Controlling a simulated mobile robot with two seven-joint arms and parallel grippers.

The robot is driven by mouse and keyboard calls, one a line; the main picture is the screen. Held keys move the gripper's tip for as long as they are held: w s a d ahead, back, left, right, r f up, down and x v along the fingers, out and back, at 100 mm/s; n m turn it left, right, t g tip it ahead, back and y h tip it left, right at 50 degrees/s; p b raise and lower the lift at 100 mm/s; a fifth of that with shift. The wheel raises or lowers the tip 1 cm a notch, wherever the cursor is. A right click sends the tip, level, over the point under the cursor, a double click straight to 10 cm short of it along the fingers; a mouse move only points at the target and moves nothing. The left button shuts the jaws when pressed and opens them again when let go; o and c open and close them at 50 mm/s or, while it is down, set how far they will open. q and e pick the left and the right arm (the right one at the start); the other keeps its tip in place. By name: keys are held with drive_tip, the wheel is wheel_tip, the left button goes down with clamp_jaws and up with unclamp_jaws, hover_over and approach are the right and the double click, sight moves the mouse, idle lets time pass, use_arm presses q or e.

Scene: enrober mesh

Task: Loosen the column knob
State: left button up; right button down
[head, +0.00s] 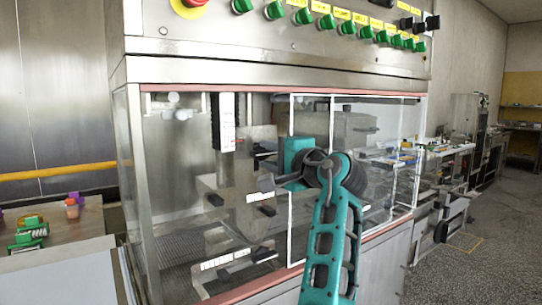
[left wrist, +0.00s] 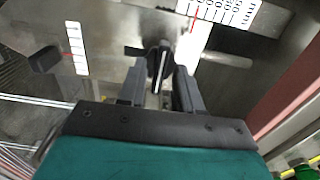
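My left gripper (head: 268,182) reaches in front of the metal fixture inside the clear-walled machine. In the left wrist view, the open fingers (left wrist: 160,80) stand either side of a dark knob (left wrist: 160,56) on a metal plate. The knob sits at the fingertips, and I cannot tell whether either finger touches it. In the head view, the vertical column with a white scale (head: 227,122) stands up and left of the gripper. A black knob (head: 263,150) shows just above the fingers. I cannot tell for certain which is the column knob. My right gripper is out of view.
More black knobs (head: 215,200) (head: 265,211) lie near the gripper, with a lower one (head: 263,253) by another scale. Clear panels with white-edged frames (head: 291,240) stand close to my arm. A control panel with green switches (head: 326,22) is above. A side table (head: 90,222) holds small parts.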

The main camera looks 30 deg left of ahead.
use_arm(q)
clamp_jaws()
